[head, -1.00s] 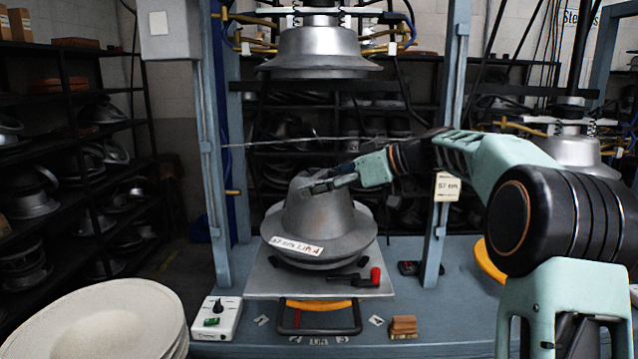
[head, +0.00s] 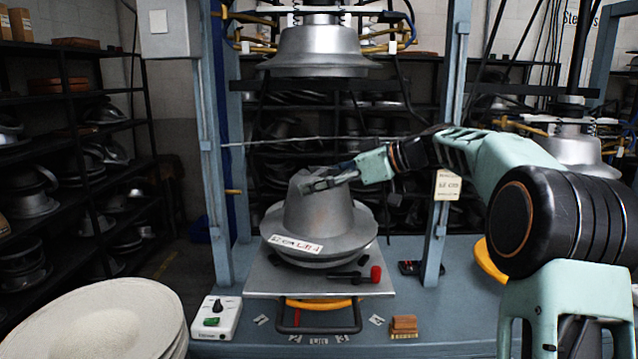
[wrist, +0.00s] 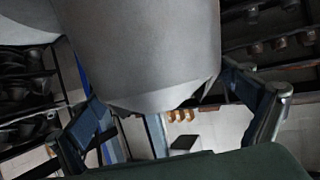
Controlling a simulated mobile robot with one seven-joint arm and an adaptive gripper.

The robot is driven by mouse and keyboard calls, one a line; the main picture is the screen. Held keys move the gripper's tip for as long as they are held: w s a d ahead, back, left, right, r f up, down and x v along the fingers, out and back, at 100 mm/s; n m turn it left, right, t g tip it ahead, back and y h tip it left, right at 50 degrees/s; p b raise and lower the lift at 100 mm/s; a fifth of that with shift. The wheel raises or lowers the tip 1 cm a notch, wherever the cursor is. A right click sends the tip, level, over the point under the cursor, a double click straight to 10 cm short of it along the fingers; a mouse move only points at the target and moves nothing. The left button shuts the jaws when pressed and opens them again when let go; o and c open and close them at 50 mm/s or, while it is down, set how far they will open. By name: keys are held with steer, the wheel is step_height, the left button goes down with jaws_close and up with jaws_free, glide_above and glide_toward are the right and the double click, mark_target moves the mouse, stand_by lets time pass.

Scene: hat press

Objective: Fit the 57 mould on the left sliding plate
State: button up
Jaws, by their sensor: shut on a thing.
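The mould (head: 323,222) is a grey metal hat form with a wide brim and a white label on its front brim; the lettering is blurred now. It sits over the sliding plate (head: 262,284), roughly central on it; I cannot tell whether it is fully seated. My gripper (head: 312,186) is at the top of the mould's crown, reaching in from the right, and shut on it. In the wrist view the mould's grey crown (wrist: 145,50) fills the upper middle, between the two fingers of my gripper (wrist: 168,112).
A tool with a red knob (head: 375,274) lies on the plate's right front. The upper silver mould (head: 318,52) hangs above. Blue posts (head: 440,220) flank the plate. A control box (head: 217,318) and felt hats (head: 100,320) are left.

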steer(key=shift+f+b, duration=0.45)
steer(key=shift+b, duration=0.4)
steer(key=shift+c, duration=0.2)
stand_by(0.4)
steer(key=o, duration=1.7)
steer(key=shift+s, duration=0.1)
steer(key=shift+d+f, duration=0.1)
steer(key=shift+f, duration=0.2)
steer(key=shift+d+r, duration=0.2)
steer(key=shift+d, duration=0.2)
steer(key=v, duration=1.1)
steer(key=shift+s+r, duration=0.2)
steer(key=shift+r, duration=0.2)
steer(key=shift+a, duration=0.1)
